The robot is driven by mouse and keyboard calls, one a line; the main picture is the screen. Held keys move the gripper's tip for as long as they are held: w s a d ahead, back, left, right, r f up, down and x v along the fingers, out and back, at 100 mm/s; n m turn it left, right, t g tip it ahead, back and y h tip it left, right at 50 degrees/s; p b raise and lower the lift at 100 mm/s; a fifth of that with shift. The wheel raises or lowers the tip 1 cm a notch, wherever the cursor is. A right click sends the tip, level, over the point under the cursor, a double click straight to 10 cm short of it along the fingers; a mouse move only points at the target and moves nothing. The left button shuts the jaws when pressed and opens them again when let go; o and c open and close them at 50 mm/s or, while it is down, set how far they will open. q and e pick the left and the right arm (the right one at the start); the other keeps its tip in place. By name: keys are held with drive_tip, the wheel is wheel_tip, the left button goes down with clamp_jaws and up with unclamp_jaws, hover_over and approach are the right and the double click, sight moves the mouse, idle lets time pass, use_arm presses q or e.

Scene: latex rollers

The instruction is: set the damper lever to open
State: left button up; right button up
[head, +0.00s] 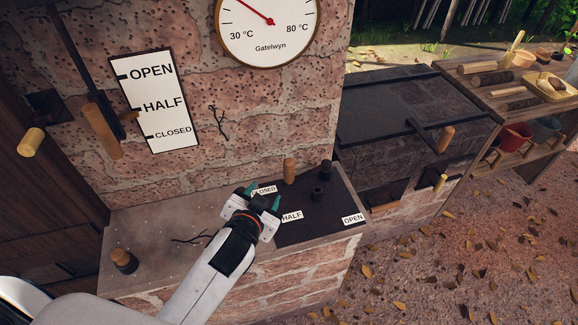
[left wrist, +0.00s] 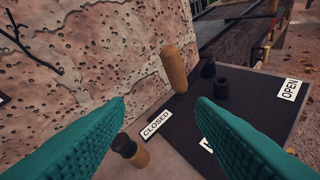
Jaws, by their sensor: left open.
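A plate (head: 317,204) on the brick ledge carries CLOSED, HALF and OPEN labels. An upright wooden handle (head: 289,170) stands at its back edge, near CLOSED; it also shows in the left wrist view (left wrist: 174,68). A second lever with a wooden grip (head: 103,132) hangs on the wall beside an OPEN, HALF, CLOSED sign (head: 157,101), its pointer near HALF. I cannot tell which is the damper lever. My left gripper (head: 263,196) is open over the plate's near-left part, with nothing held. The handle is beyond its fingertips, apart from them. My right gripper is out of view.
Two short black posts (head: 325,172) stand right of the upright handle. A wood-and-black knob (left wrist: 130,150) is near the left finger in the wrist view. The brick wall rises close behind.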

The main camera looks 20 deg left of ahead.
use_arm(q)
drive_tip(key=w+d+r+m+t+h, duration=0.35)
drive_tip(key=d+r+m+h, duration=0.25)
drive_tip(key=r, duration=0.2)
drive_tip(key=w+d+r+m+t+h, duration=0.3)
drive_tip(key=w+d+r+m+h, duration=0.3)
drive_tip(key=r, duration=0.3)
drive_tip(key=s+d+m+g+h, duration=0.3)
drive_tip(key=d+m+g+h, duration=0.5)
drive_tip(key=d+m+g, duration=0.7)
drive_tip(key=m+g+y, duration=0.5)
drive_tip(key=y, duration=1.4)
hover_over(289, 160)
wheel_tip(289, 160, down, 9)
drive_tip(key=shift+d+r, duration=0.15)
drive_tip(key=shift+a, duration=0.2)
wheel_tip(289, 160, down, 12)
drive_tip(key=shift+d+r+p, duration=0.1)
drive_tip(key=shift+p, duration=1.15)
